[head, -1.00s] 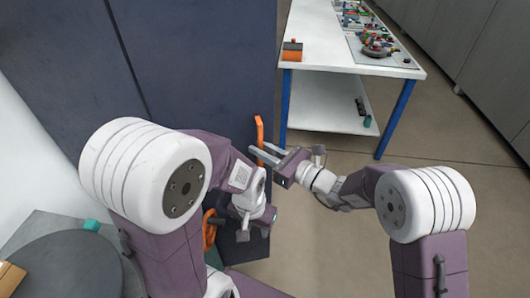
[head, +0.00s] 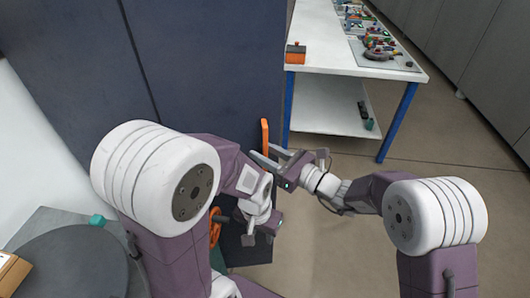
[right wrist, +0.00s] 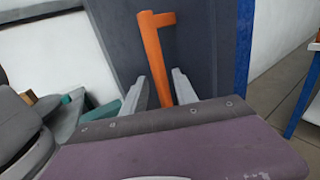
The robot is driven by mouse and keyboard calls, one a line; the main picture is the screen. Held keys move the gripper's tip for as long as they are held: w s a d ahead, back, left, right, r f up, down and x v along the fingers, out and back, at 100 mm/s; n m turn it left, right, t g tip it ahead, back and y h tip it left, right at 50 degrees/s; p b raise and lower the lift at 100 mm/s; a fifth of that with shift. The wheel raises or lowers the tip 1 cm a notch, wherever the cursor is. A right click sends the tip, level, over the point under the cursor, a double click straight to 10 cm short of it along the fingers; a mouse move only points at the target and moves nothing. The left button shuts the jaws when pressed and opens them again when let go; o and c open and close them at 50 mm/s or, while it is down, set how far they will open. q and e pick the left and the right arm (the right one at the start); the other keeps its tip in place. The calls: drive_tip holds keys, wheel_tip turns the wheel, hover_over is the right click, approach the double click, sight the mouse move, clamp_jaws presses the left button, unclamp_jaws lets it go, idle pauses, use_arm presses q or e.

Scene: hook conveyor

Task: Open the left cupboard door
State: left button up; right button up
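The dark blue cupboard (head: 205,70) fills the upper left of the head view, with a vertical seam in its front. An upright orange handle (head: 264,134) is at its right part; it also shows in the right wrist view (right wrist: 156,50). My right gripper (head: 263,158) is at the handle's lower end. In the right wrist view its two fingers (right wrist: 158,92) stand apart on either side of the handle, not visibly closed on it. My left gripper (head: 250,233) is low in front of the cupboard, beside an orange ring-shaped part (head: 215,228); its fingers are unclear.
A white table (head: 320,50) with blue legs stands right of the cupboard, carrying an orange block (head: 295,53) and several small coloured parts. A round grey surface (head: 70,255) is at lower left. Floor on the right is free.

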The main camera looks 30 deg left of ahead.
drive_tip(key=shift+w+d, duration=0.1)
drive_tip(key=shift+d, duration=0.1)
drive_tip(key=v, duration=0.8)
drive_tip(key=shift+s+d, duration=0.2)
drive_tip(key=shift+d, duration=0.2)
